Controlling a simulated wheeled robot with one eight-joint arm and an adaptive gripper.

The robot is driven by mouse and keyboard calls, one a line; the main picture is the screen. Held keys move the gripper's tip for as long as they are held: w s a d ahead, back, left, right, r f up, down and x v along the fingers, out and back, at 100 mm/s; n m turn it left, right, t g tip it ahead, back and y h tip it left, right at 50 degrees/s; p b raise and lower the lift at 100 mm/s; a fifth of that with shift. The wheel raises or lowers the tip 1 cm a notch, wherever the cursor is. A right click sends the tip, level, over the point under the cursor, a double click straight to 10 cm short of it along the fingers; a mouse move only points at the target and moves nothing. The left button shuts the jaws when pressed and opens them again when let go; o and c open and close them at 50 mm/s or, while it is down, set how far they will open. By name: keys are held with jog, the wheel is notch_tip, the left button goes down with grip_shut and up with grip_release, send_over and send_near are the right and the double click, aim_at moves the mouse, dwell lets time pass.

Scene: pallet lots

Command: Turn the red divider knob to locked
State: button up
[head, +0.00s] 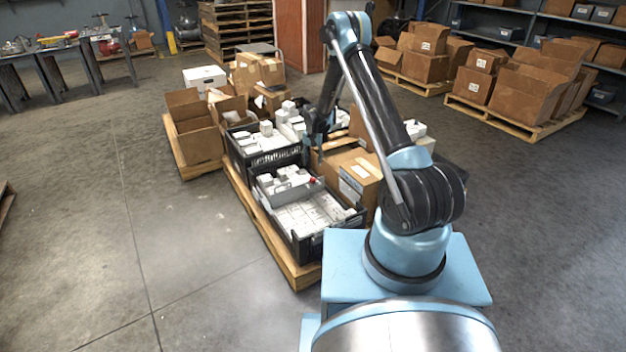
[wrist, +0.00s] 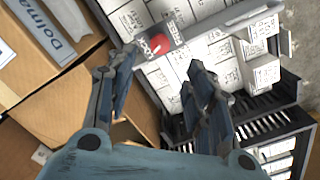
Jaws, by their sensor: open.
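The red divider knob (wrist: 160,43) sits on the grey divider bar (wrist: 212,24) in the wrist view. In the head view the knob (head: 313,180) is a small red spot at the right end of the divider (head: 290,194), in the front black crate (head: 300,240). My gripper (wrist: 160,68) is open and empty, its two fingers apart, pointing toward the knob. The knob appears between and beyond the fingertips, with no contact visible. In the head view my gripper (head: 318,143) hangs above the crate's back right.
White boxes (head: 305,215) fill the front crate on a wooden pallet (head: 270,235). A second black crate (head: 262,160) stands behind it. A cardboard box (head: 355,180) stands close on the right. The floor left of the pallet is clear.

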aim_at(313, 179)
notch_tip(313, 179, down, 11)
jog(key=shift+r, duration=0.1)
dwell(0.4)
jog(key=c, duration=1.1)
